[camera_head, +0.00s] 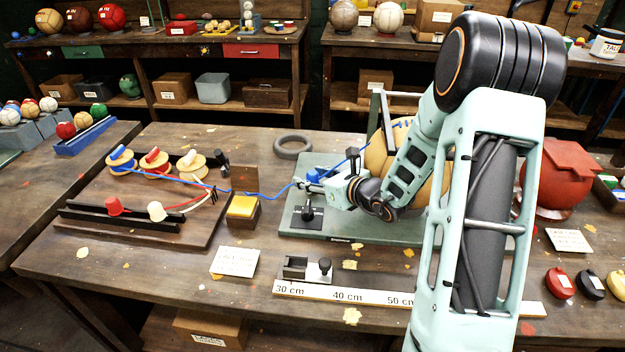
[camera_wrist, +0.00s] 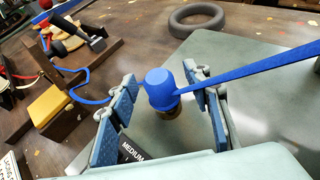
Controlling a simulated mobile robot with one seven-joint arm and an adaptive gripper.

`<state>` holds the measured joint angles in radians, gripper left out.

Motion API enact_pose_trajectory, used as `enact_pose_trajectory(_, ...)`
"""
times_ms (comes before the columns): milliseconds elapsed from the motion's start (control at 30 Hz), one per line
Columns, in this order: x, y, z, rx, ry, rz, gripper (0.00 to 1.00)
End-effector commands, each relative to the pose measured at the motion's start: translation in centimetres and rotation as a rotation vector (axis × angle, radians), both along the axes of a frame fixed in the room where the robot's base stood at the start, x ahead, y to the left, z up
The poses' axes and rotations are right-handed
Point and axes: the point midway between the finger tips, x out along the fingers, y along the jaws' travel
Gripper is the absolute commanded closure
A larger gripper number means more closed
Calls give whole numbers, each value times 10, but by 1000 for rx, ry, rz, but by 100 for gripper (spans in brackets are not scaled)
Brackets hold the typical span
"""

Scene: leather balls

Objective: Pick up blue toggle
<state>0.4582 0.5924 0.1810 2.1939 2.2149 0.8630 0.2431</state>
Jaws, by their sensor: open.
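The blue toggle (camera_wrist: 161,86) is a rounded blue knob on a short brass-coloured stem, above the grey-green base plate (camera_wrist: 255,75) in the wrist view. A flat blue strip runs from beside it to the right edge. In the head view the toggle (camera_head: 314,175) shows small and partly covered by my gripper. My gripper (camera_wrist: 162,80) is open, one blue-grey finger on each side of the toggle. A gap shows at the left finger; the right finger is close, and I cannot tell if it touches.
A large tan ball (camera_head: 378,160) stands in a frame on the base plate, behind my arm. A grey ring (camera_head: 293,147) lies behind the plate. A yellow pad on a block (camera_head: 243,207) and a spool board (camera_head: 150,205) with blue cord stand left. A ruler (camera_head: 350,296) lies in front.

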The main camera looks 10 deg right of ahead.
Motion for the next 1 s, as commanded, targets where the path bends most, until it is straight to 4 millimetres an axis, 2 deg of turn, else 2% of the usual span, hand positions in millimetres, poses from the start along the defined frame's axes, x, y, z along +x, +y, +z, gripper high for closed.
enact_pose_trajectory(133, 0, 0, 0, 0, 0, 0, 56)
enact_pose_trajectory(500, 0, -1, 0, 0, 0, -1, 97)
enact_pose_trajectory(1000, 1, -4, 8, 0, -1, 1, 98)
